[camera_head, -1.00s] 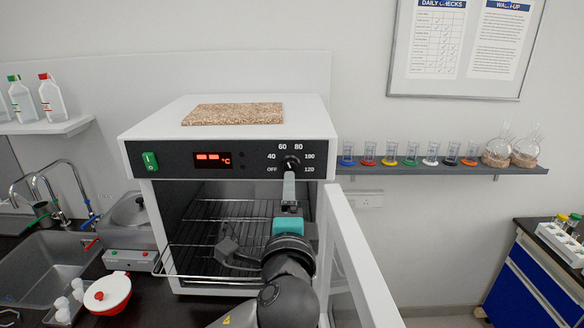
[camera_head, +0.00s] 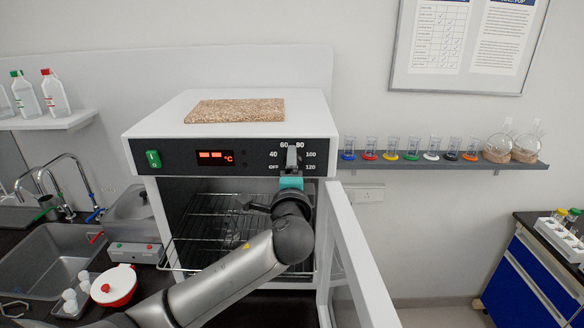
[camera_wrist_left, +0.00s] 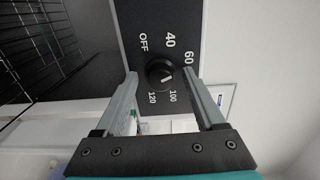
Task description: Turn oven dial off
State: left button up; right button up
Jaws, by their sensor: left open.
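The oven dial (camera_wrist_left: 160,72) is a round black knob on the dark control panel at the front of the white oven (camera_head: 232,104). In the wrist view it sits between the two fingers of my left gripper (camera_head: 291,158), which are open around or just in front of it; I cannot tell whether they touch it. A short white mark on the dial lies on the side away from the OFF label (camera_wrist_left: 143,42); its exact setting is unclear. In the head view the gripper hides most of the dial. My right gripper is not in view.
The oven door (camera_head: 352,250) stands open to the right of my left arm, with wire racks (camera_head: 215,218) inside the oven. A green switch (camera_head: 153,158) and a red display (camera_head: 214,157) are on the panel. A brown board (camera_head: 235,110) lies on the oven's top.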

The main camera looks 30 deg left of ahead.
pick_arm(q)
grip_shut()
dwell(0.5)
jog(key=shift+n, duration=0.3)
jog(key=shift+r+n+b, duration=0.1)
jog(key=shift+n+b, duration=2.25)
jog(key=shift+n, duration=5.45)
